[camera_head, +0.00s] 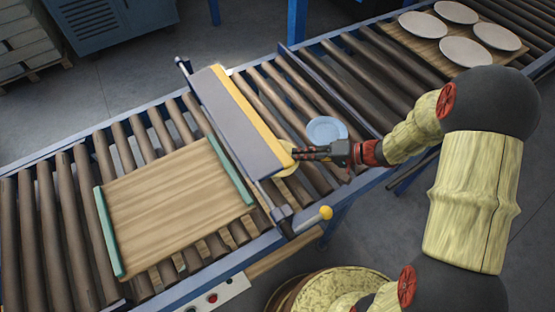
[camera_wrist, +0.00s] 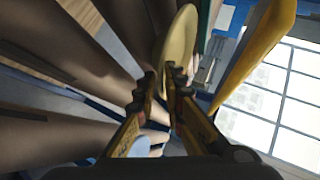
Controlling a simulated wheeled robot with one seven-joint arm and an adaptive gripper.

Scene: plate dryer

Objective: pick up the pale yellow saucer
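The pale yellow saucer (camera_head: 287,172) is at the front end of the grey barrier with the yellow edge, over the roller conveyor. In the head view it is partly hidden by my gripper (camera_head: 298,155). In the wrist view the saucer (camera_wrist: 180,40) shows as a narrow oval, seen at a steep angle. The fingertips of my gripper (camera_wrist: 162,74) are close together at its near rim, with a small gap between them. The rim appears to lie between the tips. I cannot tell whether both fingers touch it.
The grey barrier (camera_head: 235,120) stands to the left. A wooden board with green ends (camera_head: 170,205) lies further left. Several pale plates (camera_head: 465,52) sit on a board at the back right.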

